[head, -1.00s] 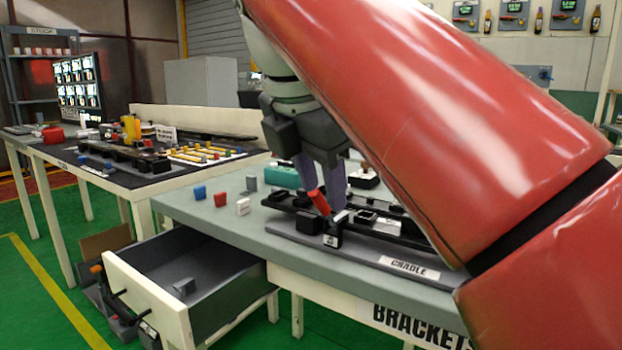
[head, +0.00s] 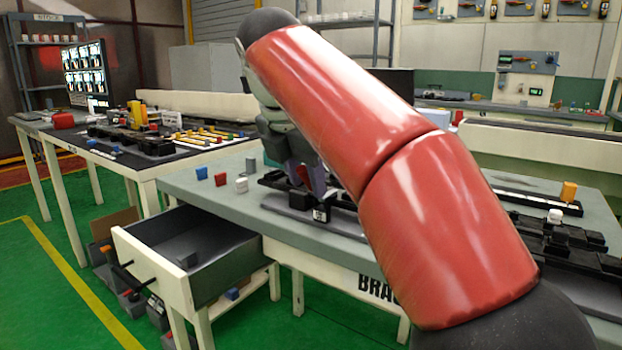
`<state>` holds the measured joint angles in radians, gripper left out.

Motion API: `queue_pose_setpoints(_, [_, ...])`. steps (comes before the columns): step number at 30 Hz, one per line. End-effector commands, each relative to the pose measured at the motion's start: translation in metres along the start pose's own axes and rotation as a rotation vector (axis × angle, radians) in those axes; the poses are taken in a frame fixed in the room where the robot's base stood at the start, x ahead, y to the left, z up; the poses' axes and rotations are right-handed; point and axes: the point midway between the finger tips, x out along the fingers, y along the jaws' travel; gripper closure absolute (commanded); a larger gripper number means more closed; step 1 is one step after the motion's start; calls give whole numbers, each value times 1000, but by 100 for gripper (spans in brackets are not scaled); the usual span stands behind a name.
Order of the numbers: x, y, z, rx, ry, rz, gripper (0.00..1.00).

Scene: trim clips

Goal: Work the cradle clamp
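The cradle (head: 272,181) is a black fixture on a grey base plate (head: 283,206) on the grey bench top. My red arm hides its right part and its label.
Small blue (head: 202,173), red (head: 221,179) and white (head: 242,184) blocks stand left of the cradle. An open drawer (head: 140,262) sticks out below the bench, holding a small grey block. More black fixtures (head: 570,243) and an orange block (head: 568,191) are at the right.

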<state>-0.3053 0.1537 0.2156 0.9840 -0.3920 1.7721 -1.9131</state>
Motion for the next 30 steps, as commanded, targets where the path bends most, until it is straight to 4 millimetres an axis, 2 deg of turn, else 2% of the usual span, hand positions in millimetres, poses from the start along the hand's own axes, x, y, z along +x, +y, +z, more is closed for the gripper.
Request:
queue_pose_setpoints(5, [0, 0, 0, 0, 0, 0, 64])
queue_pose_setpoints(13, [0, 0, 0, 1, 0, 1, 100])
queue_pose_setpoints(23, [0, -1, 0, 0, -5, 2, 100])
queue_pose_setpoints(30, [8, -12, 6, -3, -70, 14, 100])
